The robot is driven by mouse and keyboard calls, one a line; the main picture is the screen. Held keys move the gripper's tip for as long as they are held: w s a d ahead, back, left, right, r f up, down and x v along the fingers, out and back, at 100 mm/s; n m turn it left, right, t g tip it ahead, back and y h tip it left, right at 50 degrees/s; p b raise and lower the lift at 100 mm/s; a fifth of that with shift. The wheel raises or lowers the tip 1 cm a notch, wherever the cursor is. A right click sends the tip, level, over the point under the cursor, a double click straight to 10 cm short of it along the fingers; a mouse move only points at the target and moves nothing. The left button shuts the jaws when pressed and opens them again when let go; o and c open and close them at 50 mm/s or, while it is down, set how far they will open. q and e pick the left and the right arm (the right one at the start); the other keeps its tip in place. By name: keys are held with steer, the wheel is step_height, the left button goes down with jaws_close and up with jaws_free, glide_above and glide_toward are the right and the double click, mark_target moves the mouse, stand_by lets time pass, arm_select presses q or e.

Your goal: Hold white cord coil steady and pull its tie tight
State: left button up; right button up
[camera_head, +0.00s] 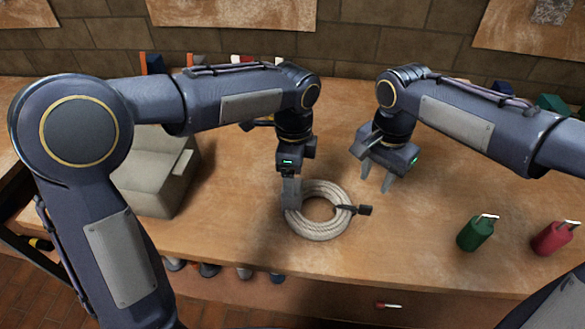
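The white cord coil (322,229) lies flat near the middle of the wooden bench. Its dark tie (358,210) sits on the right side of the ring, with a black end sticking out to the right. My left gripper (291,203) points down at the coil's left rim, its fingertips at the cord. The fingers overlap in this view, so I cannot see whether they grip the cord. My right gripper (376,182) is open and empty, with a clear gap between its fingers. It is above and behind the tie, apart from it.
A green bottle-like object (475,233) and a red one (553,238) stand at the right of the bench (400,255). A grey-beige box (150,180) stands at the left, behind my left arm. The bench in front of the coil is clear up to its edge.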

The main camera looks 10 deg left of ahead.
arm_select(q)
step_height(320, 180, down, 8)
steer(key=shift+r, duration=0.25)
steer(key=shift+c, duration=0.3)
steer(key=c, duration=1.2)
arm_select(e)
steer(key=shift+c, duration=0.2)
arm_select(q)
steer(key=shift+o, duration=0.2)
arm_select(e)
steer(key=shift+d, duration=0.2)
steer(key=shift+c, duration=0.4)
steer(key=m+y, duration=0.5)
steer(key=m, duration=0.6)
glide_toward(368, 206)
steer(key=x, duration=0.9)
steer(key=shift+f, duration=0.15)
